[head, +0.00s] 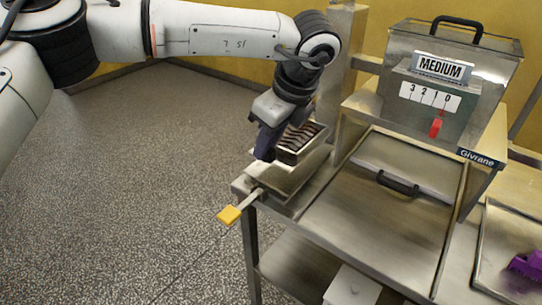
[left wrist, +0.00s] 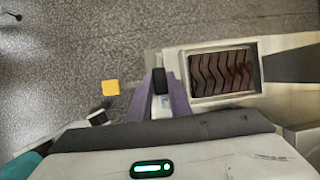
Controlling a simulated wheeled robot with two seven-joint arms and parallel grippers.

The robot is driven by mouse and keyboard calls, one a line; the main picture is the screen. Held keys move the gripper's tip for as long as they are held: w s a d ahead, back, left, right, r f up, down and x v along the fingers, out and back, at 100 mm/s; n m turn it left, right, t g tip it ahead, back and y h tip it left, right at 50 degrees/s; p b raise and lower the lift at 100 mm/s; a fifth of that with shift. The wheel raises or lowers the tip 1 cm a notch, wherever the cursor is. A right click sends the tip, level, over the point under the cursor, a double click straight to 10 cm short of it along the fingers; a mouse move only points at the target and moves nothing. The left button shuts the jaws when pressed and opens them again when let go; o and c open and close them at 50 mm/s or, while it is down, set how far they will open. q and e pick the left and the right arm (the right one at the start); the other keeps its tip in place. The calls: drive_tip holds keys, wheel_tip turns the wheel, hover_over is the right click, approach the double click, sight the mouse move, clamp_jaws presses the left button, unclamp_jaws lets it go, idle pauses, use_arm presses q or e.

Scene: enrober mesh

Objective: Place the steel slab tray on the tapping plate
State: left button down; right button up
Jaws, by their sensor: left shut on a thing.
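The steel slab tray (head: 287,158) is a small rectangular tray holding dark chocolate with wavy ridges. In the left wrist view its steel rim (left wrist: 193,85) shows to the right of the fingers. My left gripper (head: 266,145) is shut on the tray's left end, pointing down; it also shows in the left wrist view (left wrist: 161,85). The tapping plate (head: 277,183) is a narrow steel plate at the table's left corner, below the tray. I cannot tell whether tray and plate touch. My right gripper is out of view.
A lever with a yellow knob (head: 229,214) sticks out past the table's left edge. A steel lid with a black handle (head: 398,184) lies right of the plate. A steel machine marked MEDIUM (head: 442,67) stands behind. A purple object (head: 525,265) lies far right.

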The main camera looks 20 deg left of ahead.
sight(268, 161)
use_arm(q)
drive_tip(key=shift+w+f+p, duration=0.2)
drive_tip(key=shift+f+p, duration=0.15)
drive_tip(key=shift+f, duration=1.85)
drive_tip(key=c, duration=1.6)
unclamp_jaws()
drive_tip(key=shift+s+f, duration=0.1)
drive_tip(key=shift+s, duration=0.05)
drive_tip(key=shift+b+v, duration=1.1)
drive_tip(key=shift+v, duration=4.9)
